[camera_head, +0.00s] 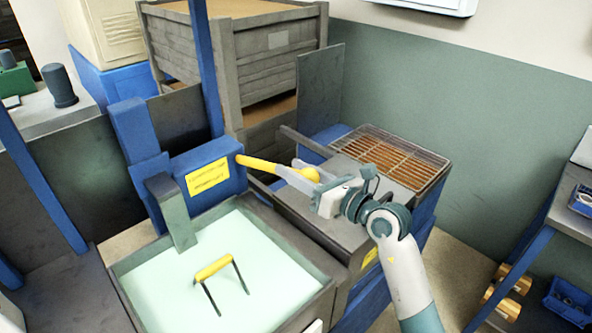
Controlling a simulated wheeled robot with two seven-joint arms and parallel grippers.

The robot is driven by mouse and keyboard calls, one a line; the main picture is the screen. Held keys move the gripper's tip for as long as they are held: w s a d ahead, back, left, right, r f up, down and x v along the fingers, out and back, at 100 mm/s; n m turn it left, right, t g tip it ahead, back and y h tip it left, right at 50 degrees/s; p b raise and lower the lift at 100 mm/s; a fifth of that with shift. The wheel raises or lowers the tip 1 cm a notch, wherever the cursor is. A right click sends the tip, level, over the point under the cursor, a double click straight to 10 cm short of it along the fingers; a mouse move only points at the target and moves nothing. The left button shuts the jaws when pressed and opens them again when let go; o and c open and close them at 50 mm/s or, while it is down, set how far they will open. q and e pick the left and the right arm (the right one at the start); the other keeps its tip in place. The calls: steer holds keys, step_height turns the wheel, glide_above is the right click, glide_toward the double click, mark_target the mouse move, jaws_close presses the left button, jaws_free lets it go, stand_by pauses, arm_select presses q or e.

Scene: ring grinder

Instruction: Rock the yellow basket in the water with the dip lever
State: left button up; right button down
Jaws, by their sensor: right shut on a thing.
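The dip lever (258,164) is a yellow rod that sticks out to the right from a blue housing with a yellow label (208,176). My right gripper (304,174) is shut on the lever near its rounded outer end. The fingers partly cover the rod there. The basket's yellow handle (213,268) stands above the pale green water (160,283) on two dark wire legs. The basket's body is not visible under the water. A grey-green arm (172,212) comes down from the housing to the water behind the handle. My left gripper is out of view.
The grey tank rim (290,243) surrounds the water. A wire grate (392,158) lies on the bench at right, beyond my right arm. A large grey crate (270,70) stands behind. A shelf with blue bins (571,300) is at far right.

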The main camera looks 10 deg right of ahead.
steer(key=w+r+p, duration=0.1)
steer(key=r+p, duration=0.1)
steer(key=w+a+r+p, duration=0.1)
steer(key=r+p, duration=0.1)
steer(key=r, duration=0.1)
steer(key=w+a+r+p, duration=0.1)
steer(key=r+p, duration=0.1)
steer(key=r, duration=0.1)
steer(key=shift+w+r, duration=0.1)
steer(key=shift+w, duration=0.05)
steer(key=shift+w+a+r+p, duration=0.25)
steer(key=shift+w+a+p, duration=0.1)
steer(key=shift+w+p, duration=0.1)
steer(key=c, duration=1.4)
jaws_free()
steer(key=shift+c, duration=0.2)
steer(key=shift+o, duration=1.4)
steer(key=shift+f, duration=0.1)
steer(key=shift+w+a+f, duration=0.1)
steer(key=shift+w, duration=0.05)
